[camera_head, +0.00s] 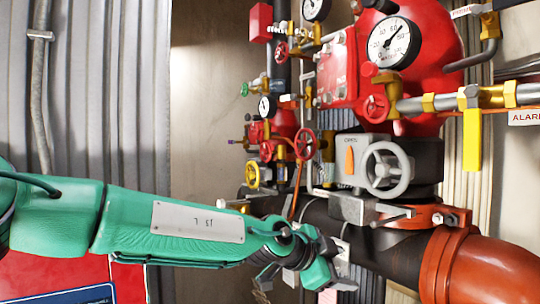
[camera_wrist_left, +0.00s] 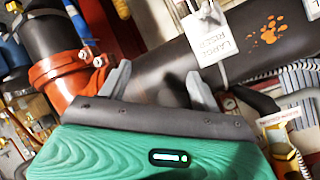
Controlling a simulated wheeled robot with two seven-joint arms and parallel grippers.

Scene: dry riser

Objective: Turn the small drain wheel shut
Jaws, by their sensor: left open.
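Several small wheels show in the head view: a red wheel (camera_head: 305,143), a yellow wheel (camera_head: 252,175), a small green wheel (camera_head: 244,89) and other red ones. I cannot tell which is the drain wheel. My left gripper (camera_head: 335,264) is low, below these wheels and beside the dark pipe (camera_head: 400,252). In the left wrist view its two grey fingers (camera_wrist_left: 158,78) are apart with nothing between them, pointing at the dark pipe (camera_wrist_left: 150,70). No wheel shows clearly between or in front of the fingers there. My right gripper is not in view.
A large grey handwheel (camera_head: 387,168) sits above the pipe. An orange coupling (camera_head: 440,250) joins the pipe on the right. A white tag (camera_wrist_left: 210,35) hangs on the pipe and a yellow fitting (camera_wrist_left: 283,140) stands at lower right. The beige wall (camera_head: 205,130) at left is bare.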

